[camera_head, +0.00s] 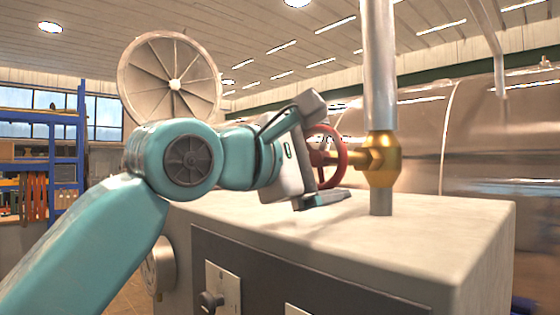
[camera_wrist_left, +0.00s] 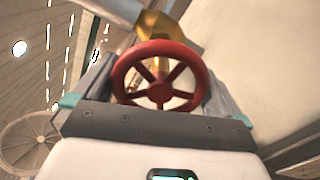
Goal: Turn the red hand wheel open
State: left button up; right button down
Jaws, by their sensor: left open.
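The red hand wheel (camera_head: 333,158) stands upright on the side of a brass valve body (camera_head: 381,160), on a vertical metal pipe. My left gripper (camera_head: 325,152) is open, with one finger above the wheel and one below it. In the left wrist view the wheel (camera_wrist_left: 160,76) faces me with its whole spoked rim showing, between the two spread fingers. I cannot tell whether either finger touches the rim. My right gripper is out of view.
The pipe (camera_head: 379,65) rises from a pale cabinet (camera_head: 440,225) with a dark front panel. A large round spoked fan-like disc (camera_head: 170,80) stands behind my left arm. A big metal cylinder (camera_head: 500,130) fills the right background. Blue shelving (camera_head: 80,150) stands far left.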

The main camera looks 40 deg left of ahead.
pick_arm(q)
jog(key=s+a+b, duration=0.1)
jog(key=s, duration=1.3)
jog(key=shift+s+b, duration=0.35)
jog(key=shift+s+a, duration=0.1)
jog(key=shift+a, duration=0.05)
